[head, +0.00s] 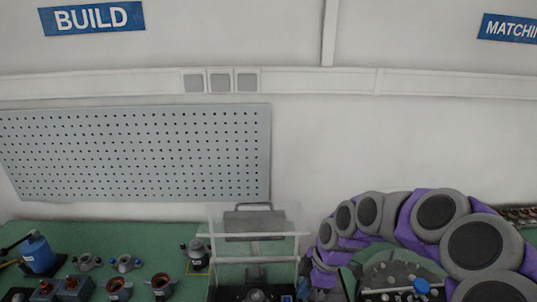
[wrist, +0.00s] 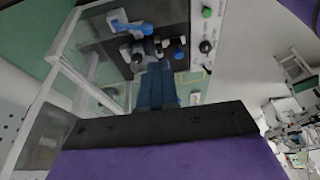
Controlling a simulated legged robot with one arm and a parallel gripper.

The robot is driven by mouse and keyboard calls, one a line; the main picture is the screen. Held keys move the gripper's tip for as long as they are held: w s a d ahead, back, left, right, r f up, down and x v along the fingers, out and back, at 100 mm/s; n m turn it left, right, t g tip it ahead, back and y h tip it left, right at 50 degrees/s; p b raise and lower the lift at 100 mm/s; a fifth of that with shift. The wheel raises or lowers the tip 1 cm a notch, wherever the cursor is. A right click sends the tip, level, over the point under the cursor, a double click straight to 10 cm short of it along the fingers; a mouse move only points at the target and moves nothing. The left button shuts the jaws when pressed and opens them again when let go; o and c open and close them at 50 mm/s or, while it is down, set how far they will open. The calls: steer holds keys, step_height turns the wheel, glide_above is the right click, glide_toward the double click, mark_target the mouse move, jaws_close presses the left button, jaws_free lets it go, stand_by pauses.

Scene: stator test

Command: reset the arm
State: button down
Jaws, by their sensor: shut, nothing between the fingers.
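My arm (head: 400,215), purple and grey, arches across the lower right of the head view and bends down to the left. Its end is not clearly visible there. In the wrist view my gripper (wrist: 154,66) shows as dark blue fingers lying together beyond a black bar, shut and empty. The fingers point at a dark panel (wrist: 105,55) with a blue-handled part (wrist: 132,27) and knobs. I cannot tell whether the fingertips touch anything.
A clear-guarded test stand (head: 255,240) stands left of my arm on the green bench (head: 150,230). A grey fixture (head: 395,270) lies under my arm's arch. A pegboard (head: 140,150) hangs behind.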

steer(key=s+d+r+m+h, duration=0.1)
steer(key=s+r+m, duration=0.2)
steer(key=s+m, duration=0.3)
steer(key=s+d+r+m+g+h, duration=0.1)
steer(key=s+r+m, duration=0.2)
steer(key=s, duration=0.9)
steer(key=s+d+r+m+h, duration=0.1)
steer(key=s+r+m, duration=0.2)
steer(key=s+m, duration=0.5)
steer(key=shift+s+d+m+g+h, duration=0.2)
steer(key=shift+s+m+g+h, duration=0.15)
steer(key=shift+s, duration=0.45)
steer(key=shift+d, duration=0.1)
steer(key=shift+d, duration=0.4)
steer(key=shift+a, duration=0.35)
steer(key=shift+d, duration=0.2)
